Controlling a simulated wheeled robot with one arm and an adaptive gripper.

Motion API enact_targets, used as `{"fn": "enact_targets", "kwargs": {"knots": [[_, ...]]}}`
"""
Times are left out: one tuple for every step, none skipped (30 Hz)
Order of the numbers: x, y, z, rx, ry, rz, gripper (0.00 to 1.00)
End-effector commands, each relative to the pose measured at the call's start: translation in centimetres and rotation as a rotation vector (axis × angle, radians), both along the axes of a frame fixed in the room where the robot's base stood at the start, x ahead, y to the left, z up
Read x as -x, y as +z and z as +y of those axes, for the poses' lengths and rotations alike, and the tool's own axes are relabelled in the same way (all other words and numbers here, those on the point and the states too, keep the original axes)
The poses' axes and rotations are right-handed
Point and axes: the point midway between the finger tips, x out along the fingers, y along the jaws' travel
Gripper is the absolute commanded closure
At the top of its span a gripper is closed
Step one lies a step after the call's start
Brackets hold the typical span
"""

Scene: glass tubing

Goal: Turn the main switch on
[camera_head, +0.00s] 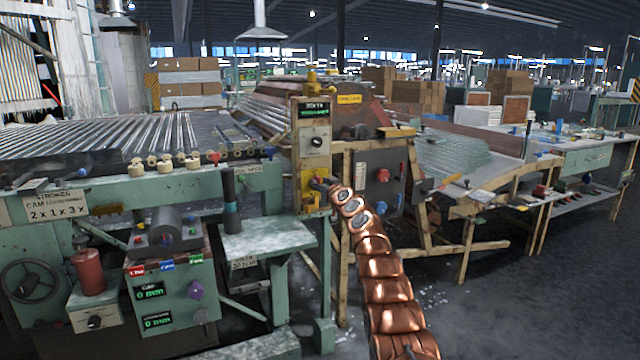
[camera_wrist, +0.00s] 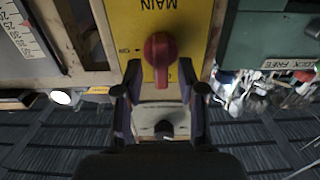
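The main switch is a red rotary knob (camera_wrist: 160,52) on a yellow plate (camera_wrist: 138,18) with upside-down "MAIN" lettering in the wrist view. Its narrow handle points down in that picture, and a small mark, perhaps "ON", sits to its left. My gripper (camera_wrist: 160,72) is open, with one finger on each side of the handle and a visible gap to each. I cannot tell how deep the fingers reach. In the head view, my gripper (camera_head: 322,184) is at the yellow plate (camera_head: 308,191) on the post; the red knob is not discernible there.
Above the plate is a panel with a black dial (camera_head: 317,142). To the right is a grey box (camera_head: 385,180) with red and blue knobs. A pale green shelf (camera_head: 268,238) juts out at lower left.

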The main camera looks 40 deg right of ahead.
Motion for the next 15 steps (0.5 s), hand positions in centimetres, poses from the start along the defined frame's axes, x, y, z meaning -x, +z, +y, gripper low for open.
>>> {"fn": "enact_targets", "kwargs": {"knots": [[-0.3,0.01,0.14,-0.001,0.002,0.0,0.6],[-0.34,0.0,0.05,-0.001,0.001,0.001,0.6],[-0.4,-0.04,-0.02,-0.001,0.0,0.001,0.6],[-0.46,-0.07,-0.03,0.0,0.0,0.001,0.6],[-0.53,-0.09,-0.04,0.0,0.001,0.001,0.6],[-0.59,-0.11,-0.05,0.001,0.001,0.001,0.6],[-0.62,-0.14,-0.06,0.0,0.001,0.002,0.6],[-0.66,-0.16,-0.06,0.0,0.001,0.002,0.6],[-0.69,-0.17,-0.06,0.0,0.001,0.002,0.6],[-0.71,-0.18,-0.06,0.0,0.001,0.002,0.6],[-0.73,-0.19,-0.06,0.0,0.001,0.002,0.6],[-0.73,-0.19,-0.07,0.001,0.001,0.003,0.6],[-0.74,-0.19,-0.08,0.001,0.001,0.003,0.6],[-0.74,-0.2,-0.08,0.0,0.001,0.002,0.6],[-0.72,-0.19,-0.09,0.001,0.0,0.003,0.6]]}}
